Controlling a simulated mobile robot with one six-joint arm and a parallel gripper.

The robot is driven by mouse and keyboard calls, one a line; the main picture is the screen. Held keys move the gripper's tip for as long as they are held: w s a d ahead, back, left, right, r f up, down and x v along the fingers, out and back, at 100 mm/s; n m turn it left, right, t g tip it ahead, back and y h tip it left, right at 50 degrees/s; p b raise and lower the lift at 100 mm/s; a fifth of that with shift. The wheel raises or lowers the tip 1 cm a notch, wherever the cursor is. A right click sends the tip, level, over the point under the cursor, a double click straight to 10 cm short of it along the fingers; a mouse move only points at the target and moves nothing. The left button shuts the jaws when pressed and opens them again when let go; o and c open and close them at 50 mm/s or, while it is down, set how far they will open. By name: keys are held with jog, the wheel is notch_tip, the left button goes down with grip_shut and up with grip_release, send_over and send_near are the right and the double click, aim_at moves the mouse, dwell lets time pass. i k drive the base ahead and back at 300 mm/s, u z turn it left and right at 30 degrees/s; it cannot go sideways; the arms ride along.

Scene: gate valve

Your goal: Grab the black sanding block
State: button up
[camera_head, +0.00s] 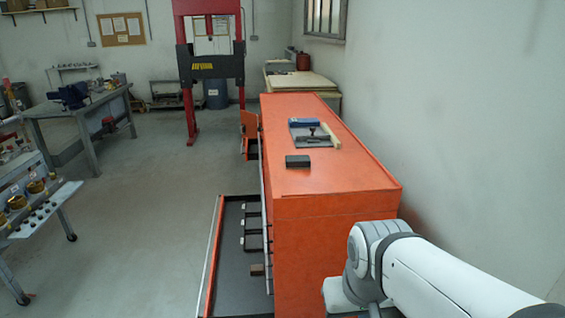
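A small dark block (298,161), which looks like the black sanding block, lies flat on top of the orange cabinet (330,185), near its left edge. It is clear of the other items behind it. My white arm shows at the lower right, in front of the cabinet's near right corner. My gripper is not visible in this view, so I cannot see its fingers or anything in it.
Behind the block lie a grey tray (309,139), a blue item (304,122) and a pale-handled tool (331,137). An open drawer (216,261) juts left from the cabinet. A wall stands close on the right. The floor at left is open, with a bench (88,108) and a rack (40,222).

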aim_at(292, 161)
jog(key=z, duration=0.05)
jog(key=i, duration=1.65)
jog(key=u, duration=0.05)
